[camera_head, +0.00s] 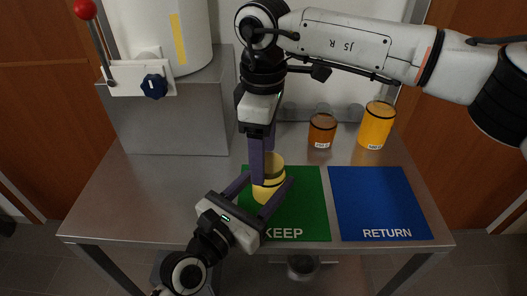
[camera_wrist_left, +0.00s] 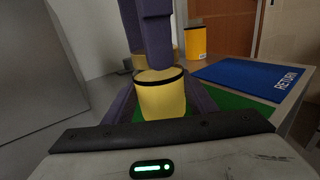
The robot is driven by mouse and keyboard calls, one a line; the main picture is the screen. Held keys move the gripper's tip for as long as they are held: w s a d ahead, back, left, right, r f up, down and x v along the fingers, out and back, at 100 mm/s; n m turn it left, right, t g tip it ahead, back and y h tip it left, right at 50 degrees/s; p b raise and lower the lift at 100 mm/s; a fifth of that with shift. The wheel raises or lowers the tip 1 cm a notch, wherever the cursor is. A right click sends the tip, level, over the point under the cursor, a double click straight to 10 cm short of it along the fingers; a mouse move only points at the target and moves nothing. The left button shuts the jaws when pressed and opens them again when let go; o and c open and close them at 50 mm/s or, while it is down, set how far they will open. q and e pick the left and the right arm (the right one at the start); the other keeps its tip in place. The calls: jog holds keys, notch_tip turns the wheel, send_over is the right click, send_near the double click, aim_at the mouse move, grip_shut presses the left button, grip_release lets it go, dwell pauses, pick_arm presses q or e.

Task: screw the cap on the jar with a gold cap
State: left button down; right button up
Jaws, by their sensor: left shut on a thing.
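The yellow jar (camera_head: 267,193) stands upright on the green KEEP mat (camera_head: 306,207), with a dark band near its top. My left gripper (camera_head: 264,199) is shut on this jar from the front. The jar (camera_wrist_left: 163,101) fills the middle of the left wrist view between my left fingers. The gold cap (camera_head: 275,159) is at the top of the jar, partly hidden by my right gripper (camera_head: 263,162), which points straight down from above. Its purple fingers (camera_wrist_left: 148,38) overlap the cap in the left wrist view. Whether they grip it, and how the cap is seated, I cannot tell.
An amber jar (camera_head: 321,131) and an orange-yellow jar (camera_head: 376,126) stand at the back of the metal table (camera_head: 130,205). The blue RETURN mat (camera_head: 380,200) is empty. A grey block (camera_head: 175,115) with a white cylinder (camera_head: 165,35) and red-knobbed lever stands at the back left.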

jog(key=shift+r, duration=2.25)
jog(key=shift+c, duration=0.3)
